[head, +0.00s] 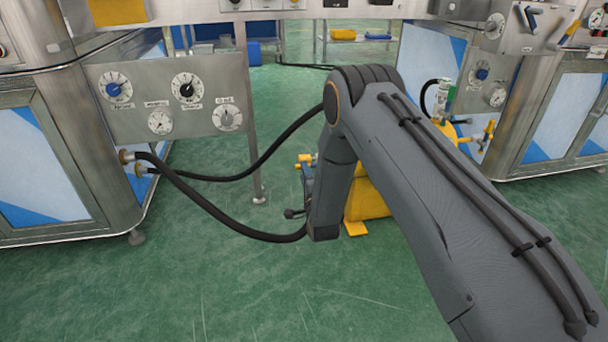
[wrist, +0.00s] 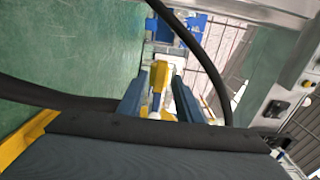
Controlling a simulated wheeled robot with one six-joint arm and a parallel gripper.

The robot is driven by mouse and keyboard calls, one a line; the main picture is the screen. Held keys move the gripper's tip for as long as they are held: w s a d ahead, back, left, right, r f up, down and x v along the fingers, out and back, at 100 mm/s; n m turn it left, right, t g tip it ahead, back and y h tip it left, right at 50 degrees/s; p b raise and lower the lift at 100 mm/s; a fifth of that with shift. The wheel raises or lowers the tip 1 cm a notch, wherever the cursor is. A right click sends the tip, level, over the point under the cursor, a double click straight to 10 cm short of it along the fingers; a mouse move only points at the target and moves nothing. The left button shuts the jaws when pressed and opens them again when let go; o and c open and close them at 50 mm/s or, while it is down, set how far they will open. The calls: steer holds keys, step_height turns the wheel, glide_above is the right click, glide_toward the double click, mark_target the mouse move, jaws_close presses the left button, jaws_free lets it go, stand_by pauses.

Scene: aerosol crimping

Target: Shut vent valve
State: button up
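I cannot make out a part that is clearly the vent valve. In the head view, a yellow valve-like fitting (head: 488,131) stands by the right machine. Small yellow parts (head: 304,160) show beside my arm, above a blue-grey body. In the wrist view, my gripper (wrist: 158,98) shows two blue-grey fingers standing apart. Something yellow (wrist: 158,76) shows between them, and I cannot tell whether it is near or in the background. No contact with the fingers can be made out.
A panel with dials and knobs (head: 170,98) is on the left machine. Black hoses (head: 215,203) loop from that machine towards my arm; one hose (wrist: 205,70) crosses the wrist view. A yellow block (head: 368,203) stands behind my arm. Green floor (head: 180,285) is clear in front.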

steer(key=shift+b+x, duration=0.3)
steer(key=shift+x, duration=0.75)
jaws_close()
steer(key=shift+d+f, duration=0.1)
steer(key=shift+d, duration=0.1)
